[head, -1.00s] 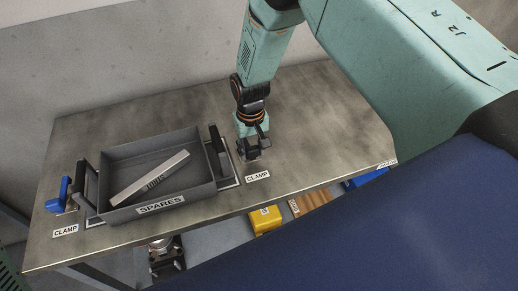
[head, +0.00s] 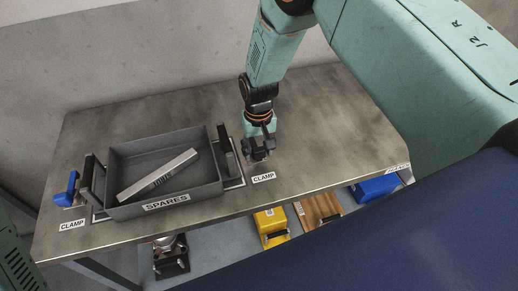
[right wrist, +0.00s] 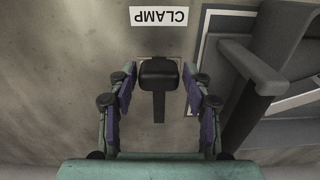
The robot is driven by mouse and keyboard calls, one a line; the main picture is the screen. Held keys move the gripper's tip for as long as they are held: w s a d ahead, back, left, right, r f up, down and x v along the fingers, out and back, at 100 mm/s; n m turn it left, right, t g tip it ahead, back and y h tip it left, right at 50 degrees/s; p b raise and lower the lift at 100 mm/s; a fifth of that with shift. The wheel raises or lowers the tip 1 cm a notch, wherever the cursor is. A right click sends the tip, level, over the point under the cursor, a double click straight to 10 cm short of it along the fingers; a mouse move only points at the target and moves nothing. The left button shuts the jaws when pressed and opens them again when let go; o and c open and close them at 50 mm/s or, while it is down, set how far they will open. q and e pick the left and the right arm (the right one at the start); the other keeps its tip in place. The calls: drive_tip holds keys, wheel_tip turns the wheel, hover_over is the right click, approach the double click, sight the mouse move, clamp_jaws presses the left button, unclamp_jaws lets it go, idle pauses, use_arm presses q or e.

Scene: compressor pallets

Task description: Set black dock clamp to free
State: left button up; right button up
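The black dock clamp (right wrist: 158,75) shows in the right wrist view as a black handle with a wide head, beside a white CLAMP label (right wrist: 158,17). My right gripper (right wrist: 159,80) is open, with one finger on each side of the handle and small gaps visible between. In the head view my right gripper (head: 260,150) is low over the table, right of the grey SPARES tray (head: 165,203), and mostly hides the black clamp. My left gripper is not in view.
A blue clamp (head: 70,187) with its own CLAMP label stands left of the tray. A grey metal bar (head: 158,174) lies in the tray. The table (head: 335,120) is clear to the right. Yellow (head: 270,223) and blue (head: 375,187) boxes are below the front edge.

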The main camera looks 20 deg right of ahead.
drive_tip(key=shift+o, duration=0.9)
wheel_tip(320, 180, up, 12)
drive_tip(key=shift+s+d+f, duration=0.1)
drive_tip(key=shift+f, duration=0.05)
